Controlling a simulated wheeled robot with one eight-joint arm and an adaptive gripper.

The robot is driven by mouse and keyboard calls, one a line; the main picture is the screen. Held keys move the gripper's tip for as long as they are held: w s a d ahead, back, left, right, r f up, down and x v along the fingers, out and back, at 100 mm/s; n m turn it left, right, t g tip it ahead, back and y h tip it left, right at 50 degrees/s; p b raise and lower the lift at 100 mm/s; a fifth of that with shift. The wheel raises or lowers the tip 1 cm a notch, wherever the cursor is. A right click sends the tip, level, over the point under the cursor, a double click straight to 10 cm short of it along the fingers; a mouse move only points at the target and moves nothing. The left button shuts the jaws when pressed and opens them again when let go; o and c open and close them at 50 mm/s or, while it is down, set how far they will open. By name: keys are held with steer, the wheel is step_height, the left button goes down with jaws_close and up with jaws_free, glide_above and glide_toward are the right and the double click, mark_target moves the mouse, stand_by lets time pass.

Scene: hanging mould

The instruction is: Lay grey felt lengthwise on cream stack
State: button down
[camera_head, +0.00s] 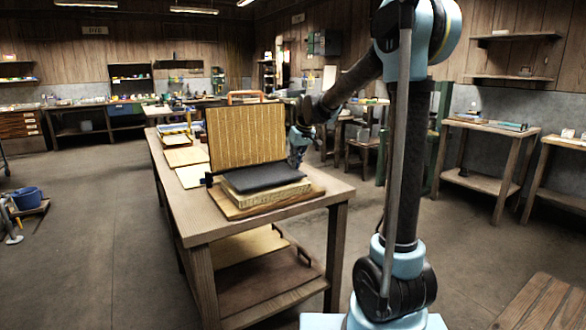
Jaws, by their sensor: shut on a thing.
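The dark grey felt (262,178) lies flat over the top of the cream stack (272,197), with its long side running along the stack's long side. The stack sits on a wooden board (234,212) near the front end of the table. My gripper (295,162) is at the felt's far right corner, reaching down from the right. It is shut, and the felt's edge is the thing at its tips; the tips themselves are small and partly hidden.
A ribbed yellow mould panel (246,136) stands upright just behind the stack, close to my gripper. Pale boards (185,157) lie farther back on the wooden table (205,225). Open floor (85,240) lies to the left.

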step_height(320, 180, down, 2)
steer(key=shift+f, duration=0.15)
steer(key=c, duration=1.8)
jaws_free()
steer(key=v, duration=1.2)
steer(key=s+d+f+m, duration=0.1)
steer(key=s+d+f, duration=0.2)
steer(key=s+d, duration=0.3)
steer(key=s+d+f+m+h, duration=0.1)
steer(key=s+d+f, duration=0.1)
steer(key=s+d, duration=0.35)
steer(key=s+d+f+m, duration=0.1)
steer(key=s+d+f, duration=0.2)
steer(key=s, duration=0.5)
steer(key=s+d+f+m, duration=0.1)
steer(key=s+d+f, duration=0.1)
steer(key=s+f, duration=0.3)
steer(key=s+d+f+m+g+h, duration=0.1)
steer(key=s+d+f, duration=0.1)
steer(key=s+f, duration=0.3)
steer(key=s+d+f+m, duration=0.1)
steer(key=s+d+f, duration=0.1)
steer(key=s+f, duration=0.3)
steer(key=shift+s+m+h, duration=0.3)
steer(key=shift+s, duration=0.95)
